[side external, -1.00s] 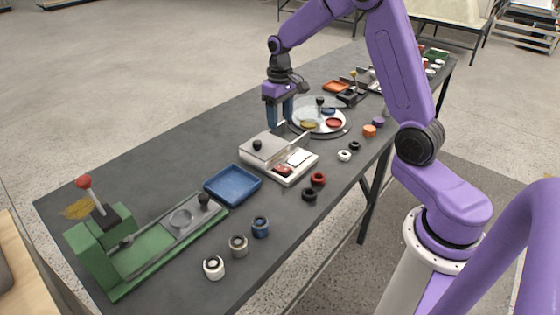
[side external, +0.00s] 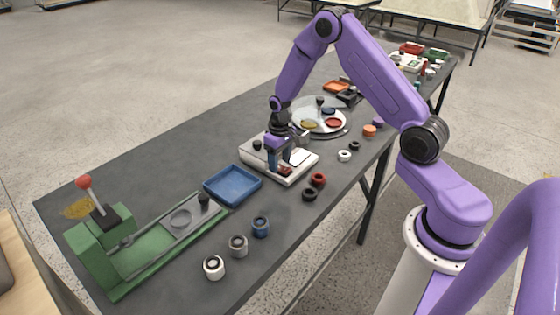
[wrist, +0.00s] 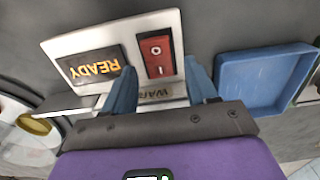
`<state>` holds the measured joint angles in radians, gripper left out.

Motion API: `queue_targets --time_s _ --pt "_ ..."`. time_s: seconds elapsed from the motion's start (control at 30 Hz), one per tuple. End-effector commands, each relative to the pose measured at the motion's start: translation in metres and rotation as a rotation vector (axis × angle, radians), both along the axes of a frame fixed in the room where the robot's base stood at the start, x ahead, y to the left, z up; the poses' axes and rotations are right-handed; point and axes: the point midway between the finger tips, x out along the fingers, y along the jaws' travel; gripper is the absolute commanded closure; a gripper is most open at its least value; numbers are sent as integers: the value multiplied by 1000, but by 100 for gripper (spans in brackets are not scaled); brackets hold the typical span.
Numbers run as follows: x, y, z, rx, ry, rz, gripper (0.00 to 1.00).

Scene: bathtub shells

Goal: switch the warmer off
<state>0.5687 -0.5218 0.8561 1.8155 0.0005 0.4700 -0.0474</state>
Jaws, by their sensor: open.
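The warmer is a low white box (side external: 258,165) on the dark table, with a panel (wrist: 125,45) on its side nearer the camera stand. The panel carries a red rocker switch (wrist: 157,57) marked O and I, and a dark display (wrist: 93,68) reading READY in lit orange letters. I cannot tell which end of the rocker is pressed. My gripper (wrist: 163,88) is open and empty, pointing down over the panel. Its blue fingers lie on either side of the switch's line in the wrist view. In the side view my gripper (side external: 281,164) partly hides the warmer's top and display.
A blue tray (side external: 233,185) sits just left of the warmer. A round plate (side external: 340,133) with coloured dishes stands behind it. Red and black rings (side external: 318,179) lie in front. A green lever press (side external: 150,256) fills the near left end.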

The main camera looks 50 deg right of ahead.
Motion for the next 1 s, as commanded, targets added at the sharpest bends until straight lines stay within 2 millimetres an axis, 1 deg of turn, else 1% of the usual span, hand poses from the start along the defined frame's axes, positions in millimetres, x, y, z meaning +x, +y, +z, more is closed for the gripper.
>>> queue_targets --time_s 0.13,0.37,0.47,0.5,0.53,0.57,0.77,1.0 --pt "0 0 -5 0 0 0 43" --pt "0 0 -5 0 -1 0 43" --pt "0 0 -5 0 0 0 72" --pt "0 0 -5 0 0 0 85" --pt "0 0 -5 0 0 0 95" --pt "0 0 -5 0 0 0 99" --pt "0 0 -4 0 -15 0 99" --pt "-5 1 -4 2 -122 0 99"
